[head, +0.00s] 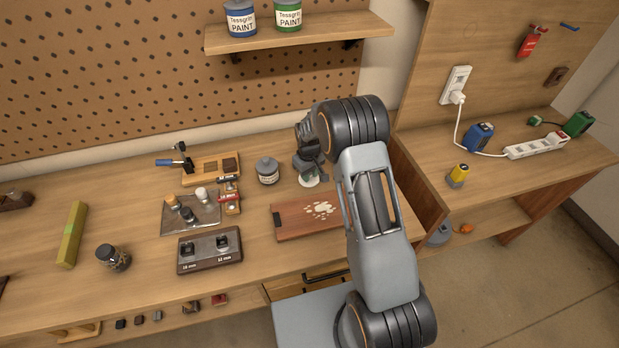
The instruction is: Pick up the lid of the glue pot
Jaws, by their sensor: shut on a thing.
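My gripper (309,172) points down over the back of the bench, just right of a grey lidded jar (267,170) with a pale label. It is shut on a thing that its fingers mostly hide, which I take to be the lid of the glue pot. A pale round thing (309,182) shows right under the fingertips. It looks like part of the glue pot, but I cannot tell whether it is the pot or the lid, or whether the two are touching.
A brown board (292,222) with pale pieces lies in front of my gripper. A metal tray (180,222), a dark block marked in mm (209,262) and a dark jar (113,257) stand to the left. A shelf (330,36) with paint tins hangs above. A wooden side panel (416,185) is at right.

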